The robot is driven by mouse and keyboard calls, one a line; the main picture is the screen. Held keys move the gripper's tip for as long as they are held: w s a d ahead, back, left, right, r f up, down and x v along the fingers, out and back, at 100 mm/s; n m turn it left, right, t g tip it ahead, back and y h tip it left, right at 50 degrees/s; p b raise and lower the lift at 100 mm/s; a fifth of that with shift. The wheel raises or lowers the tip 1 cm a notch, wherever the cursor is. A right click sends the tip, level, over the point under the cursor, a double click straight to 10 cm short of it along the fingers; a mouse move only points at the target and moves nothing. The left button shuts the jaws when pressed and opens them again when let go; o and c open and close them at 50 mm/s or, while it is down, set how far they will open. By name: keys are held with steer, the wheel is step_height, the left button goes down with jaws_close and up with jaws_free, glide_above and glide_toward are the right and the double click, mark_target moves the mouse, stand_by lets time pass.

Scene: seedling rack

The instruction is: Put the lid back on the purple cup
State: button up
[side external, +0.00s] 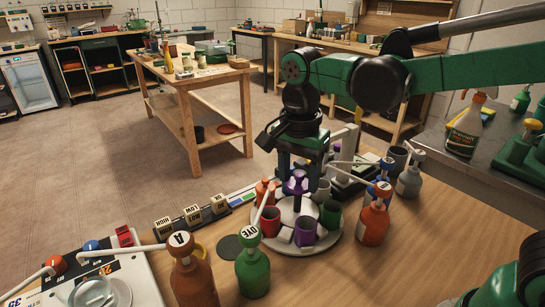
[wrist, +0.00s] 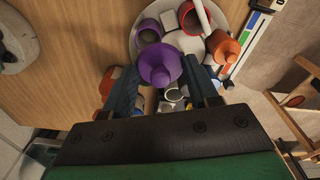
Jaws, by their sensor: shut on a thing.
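My gripper (side external: 297,176) is shut on the purple lid (side external: 296,187), a flared piece with a round knob, and holds it in the air above the white round tray (side external: 284,246). The purple cup (side external: 305,232) stands upright and open on the near side of that tray, lower than the lid and apart from it. In the wrist view, the lid (wrist: 158,66) sits between the two fingers (wrist: 161,76) and hides part of what lies below. The purple cup's open rim (wrist: 150,30) shows just beyond it.
A red cup (side external: 270,221) and a green cup (side external: 330,214) flank the purple cup on the tray. Pump bottles crowd around it: green (side external: 252,273), brown (side external: 193,282) and orange-red (side external: 373,223). A dark disc (side external: 229,247) lies flat left of the tray.

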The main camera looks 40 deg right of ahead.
steer(key=shift+s+d+f+m, duration=0.4)
steer(key=shift+s+d+f, duration=0.25)
steer(key=shift+s, duration=0.1)
steer(key=shift+f, duration=3.1)
steer(key=shift+a+f, duration=0.1)
steer(key=shift+f, duration=0.05)
steer(key=o, duration=1.4)
steer(key=shift+o, duration=0.2)
steer(key=shift+r, duration=3.5)
steer(key=shift+c, duration=0.2)
